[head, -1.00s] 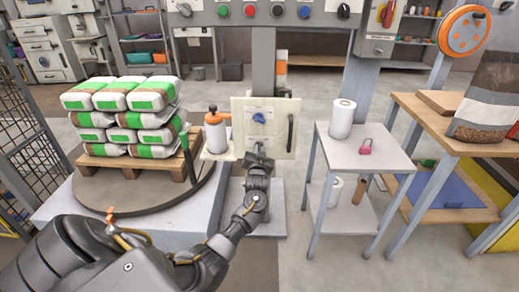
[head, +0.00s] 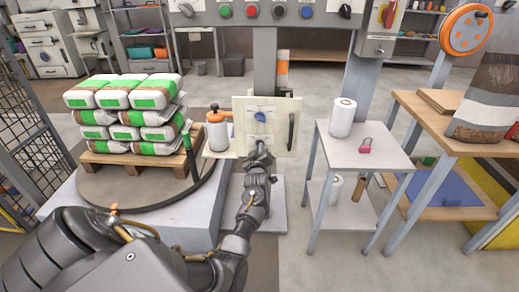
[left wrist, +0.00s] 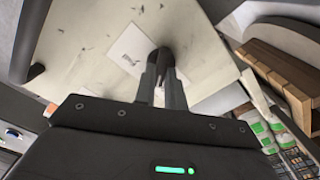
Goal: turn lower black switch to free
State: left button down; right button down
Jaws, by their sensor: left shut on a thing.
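A cream panel (head: 282,108) stands upright in the middle of the head view. It carries a blue knob (head: 260,116) and, at its right, a black handle (head: 291,131). My left gripper (head: 260,149) is at the panel's lower middle, just below the blue knob, and hides the lower black switch in the head view. In the left wrist view my left gripper (left wrist: 162,80) is shut on the dark switch (left wrist: 161,58), which shows between and beyond the fingertips. A white label (left wrist: 130,52) is beside it; its writing is too small to read. My right gripper is out of view.
Left of the panel, an orange-topped bottle (head: 216,130) stands on a small shelf. White-and-green bags (head: 130,98) are stacked on a pallet (head: 128,160). To the right is a grey side table (head: 370,152) with a paper roll (head: 342,117) and a pink padlock (head: 365,146).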

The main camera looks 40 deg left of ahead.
pick_arm(q)
jog(key=shift+n, duration=1.1)
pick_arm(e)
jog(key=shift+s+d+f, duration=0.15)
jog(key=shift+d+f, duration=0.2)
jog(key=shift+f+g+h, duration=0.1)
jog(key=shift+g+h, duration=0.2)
pick_arm(q)
jog(key=c, duration=1.5)
grip_release()
jog(key=shift+d, duration=0.1)
jog(key=shift+o, duration=0.2)
